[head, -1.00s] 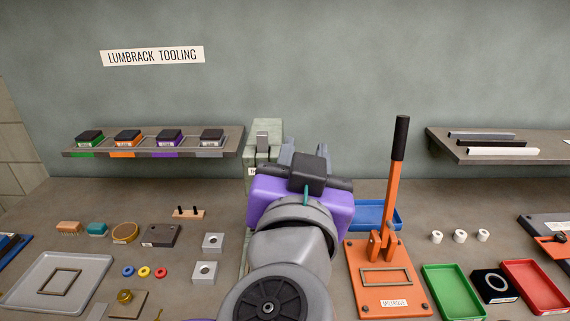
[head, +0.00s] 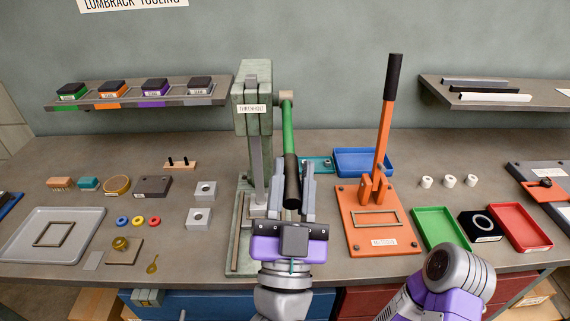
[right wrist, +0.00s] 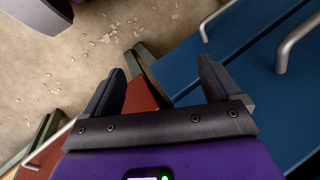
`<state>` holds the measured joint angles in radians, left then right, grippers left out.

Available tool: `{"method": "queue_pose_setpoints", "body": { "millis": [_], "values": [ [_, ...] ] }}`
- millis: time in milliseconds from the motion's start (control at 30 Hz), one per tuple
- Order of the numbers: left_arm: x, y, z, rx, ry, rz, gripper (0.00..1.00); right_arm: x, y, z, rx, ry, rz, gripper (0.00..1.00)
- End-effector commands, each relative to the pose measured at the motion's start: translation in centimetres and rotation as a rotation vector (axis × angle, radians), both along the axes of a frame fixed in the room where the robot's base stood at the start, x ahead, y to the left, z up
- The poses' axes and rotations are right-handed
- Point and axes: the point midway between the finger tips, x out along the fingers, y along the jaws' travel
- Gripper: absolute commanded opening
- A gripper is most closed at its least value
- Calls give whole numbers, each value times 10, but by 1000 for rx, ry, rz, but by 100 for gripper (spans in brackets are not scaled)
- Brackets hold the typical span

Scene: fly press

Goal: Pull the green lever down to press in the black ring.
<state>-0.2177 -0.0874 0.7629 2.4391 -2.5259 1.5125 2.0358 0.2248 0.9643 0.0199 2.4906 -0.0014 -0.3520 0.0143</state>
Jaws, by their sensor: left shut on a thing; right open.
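The green lever (head: 288,130) comes off a hub at the top right of the tall grey-green press (head: 252,105) and hangs steeply down, ending in a black handle (head: 292,182). My left gripper (head: 293,170) is shut on that handle, one finger on each side. The press's grey ram (head: 256,165) reaches down to a pale part above the base (head: 242,245). I cannot make out the black ring there. My right arm shows at the lower right of the head view. In the right wrist view my right gripper (right wrist: 160,78) is open and empty.
An orange lever press (head: 377,215) stands close to the right of my left gripper. Beyond it are green (head: 440,228) and red (head: 520,226) trays. Two grey blocks (head: 199,218) lie to the left. Blue drawers (right wrist: 245,65) are near my right gripper.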

Motion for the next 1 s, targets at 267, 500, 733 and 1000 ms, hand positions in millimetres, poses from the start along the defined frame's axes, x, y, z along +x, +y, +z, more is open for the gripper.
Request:
{"method": "queue_pose_setpoints", "body": {
  "millis": [267, 500, 733, 1000],
  "values": [
    [1, -2, -6, 4, -12, -4, 0, 0, 0, 0, 0, 0, 0, 91],
    [2, -2, -7, 6, -9, -3, 0, 0, 0, 0, 0, 0, 0, 91],
    [1, -2, -6, 5, -11, -3, 53, 0, 0, 0, 0, 0, 0, 91],
    [0, -1, -7, 4, -13, -4, 53, 0, 0, 0, 0, 0, 0, 91]
  ]
}}
